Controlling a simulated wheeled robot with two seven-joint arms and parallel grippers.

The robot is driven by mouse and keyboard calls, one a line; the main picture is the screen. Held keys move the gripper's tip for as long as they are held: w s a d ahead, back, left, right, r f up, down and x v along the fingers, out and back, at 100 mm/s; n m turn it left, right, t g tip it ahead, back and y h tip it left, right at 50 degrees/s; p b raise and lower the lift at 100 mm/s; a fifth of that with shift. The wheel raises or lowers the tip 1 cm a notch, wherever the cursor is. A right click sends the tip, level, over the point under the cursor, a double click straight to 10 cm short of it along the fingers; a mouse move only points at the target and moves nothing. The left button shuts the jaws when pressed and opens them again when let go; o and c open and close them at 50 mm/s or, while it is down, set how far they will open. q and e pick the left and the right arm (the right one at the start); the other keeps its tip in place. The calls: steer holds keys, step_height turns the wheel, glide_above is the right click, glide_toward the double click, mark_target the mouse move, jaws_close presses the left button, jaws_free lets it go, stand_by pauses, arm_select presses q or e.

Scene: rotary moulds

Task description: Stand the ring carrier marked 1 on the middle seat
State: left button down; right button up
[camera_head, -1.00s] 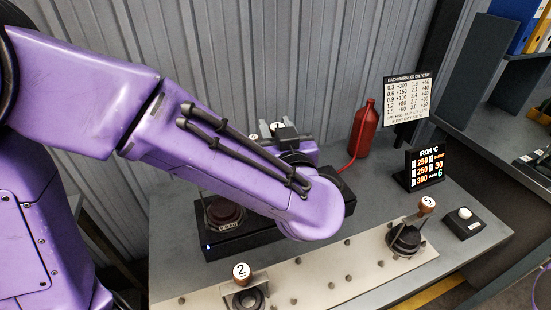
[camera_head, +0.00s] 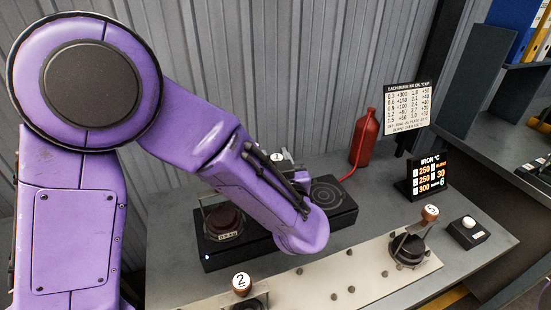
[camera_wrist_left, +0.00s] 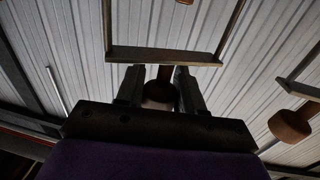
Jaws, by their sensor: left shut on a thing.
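The ring carrier marked 1 shows in the head view as a white-topped knob (camera_head: 277,157) behind my left forearm; its lower part is hidden. My left gripper (camera_wrist_left: 160,92) is shut on a brown knob in the left wrist view, with a dark crossbar and two uprights (camera_wrist_left: 165,55) beyond it. The black base (camera_head: 222,257) carries a dark round weight (camera_head: 225,221) in a clear-sided holder at its left. A bare seat with concentric rings (camera_head: 327,193) shows at its right. My forearm covers the middle of the base, so the middle seat is hidden. My right gripper is out of view.
A pale strip (camera_head: 322,287) in front holds a carrier marked 2 (camera_head: 241,284) and another numbered carrier (camera_head: 408,249). A red bottle (camera_head: 365,138), an iron display (camera_head: 428,175) and a white button box (camera_head: 468,232) stand right.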

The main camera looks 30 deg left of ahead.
arm_select(q)
steer(key=c, duration=0.7)
jaws_free()
steer(key=shift+r, duration=0.1)
steer(key=b+v, duration=0.1)
steer(key=v, duration=1.1)
steer(key=shift+b, duration=0.3)
